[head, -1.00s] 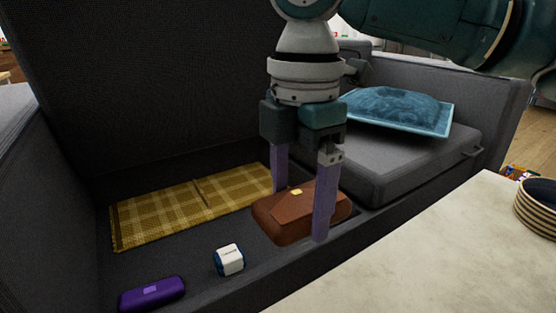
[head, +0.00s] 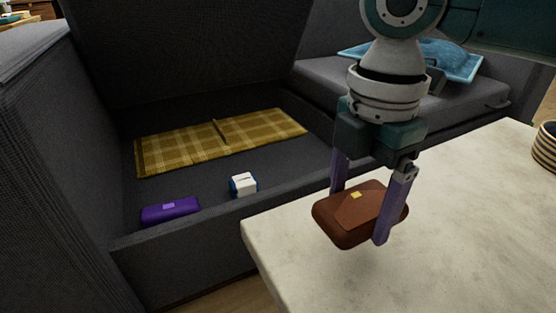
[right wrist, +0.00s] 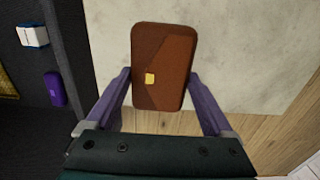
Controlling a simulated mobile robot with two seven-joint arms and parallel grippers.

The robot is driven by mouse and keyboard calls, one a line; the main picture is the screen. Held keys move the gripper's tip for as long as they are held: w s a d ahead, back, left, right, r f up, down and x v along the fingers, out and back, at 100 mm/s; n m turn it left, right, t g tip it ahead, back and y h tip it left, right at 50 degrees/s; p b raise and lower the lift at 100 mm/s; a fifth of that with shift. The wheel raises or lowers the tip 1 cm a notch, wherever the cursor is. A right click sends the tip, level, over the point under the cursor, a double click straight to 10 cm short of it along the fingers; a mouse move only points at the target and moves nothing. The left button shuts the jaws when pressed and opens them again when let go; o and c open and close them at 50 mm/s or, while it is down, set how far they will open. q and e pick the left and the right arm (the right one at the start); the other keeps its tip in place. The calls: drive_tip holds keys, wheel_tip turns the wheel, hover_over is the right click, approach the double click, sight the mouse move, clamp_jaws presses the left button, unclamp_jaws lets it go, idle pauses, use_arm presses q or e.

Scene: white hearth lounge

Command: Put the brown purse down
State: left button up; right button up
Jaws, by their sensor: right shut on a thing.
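The brown purse (head: 350,222) has a flap and a small yellow clasp. My right gripper (head: 362,215) is shut on it, with one purple finger on each side. In the head view the purse shows over the near left part of the pale stone tabletop (head: 460,220). Whether it touches the top cannot be told. In the right wrist view the purse (right wrist: 162,90) sits between the fingers (right wrist: 160,95), partly over the tabletop (right wrist: 235,50) and partly over wood floor. My left gripper is not in view.
The open grey sofa storage compartment (head: 285,160) holds a yellow plaid blanket (head: 180,145), a purple case (head: 170,211) and a white and blue box (head: 243,185). A striped bowl (head: 546,148) stands at the table's right. The tabletop between is clear.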

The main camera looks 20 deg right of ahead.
wheel_tip(320, 180, down, 6)
drive_tip(key=b, duration=0.3)
drive_tip(key=shift+r, duration=0.35)
drive_tip(key=o, duration=1.1)
drive_tip(key=shift+o, duration=0.2)
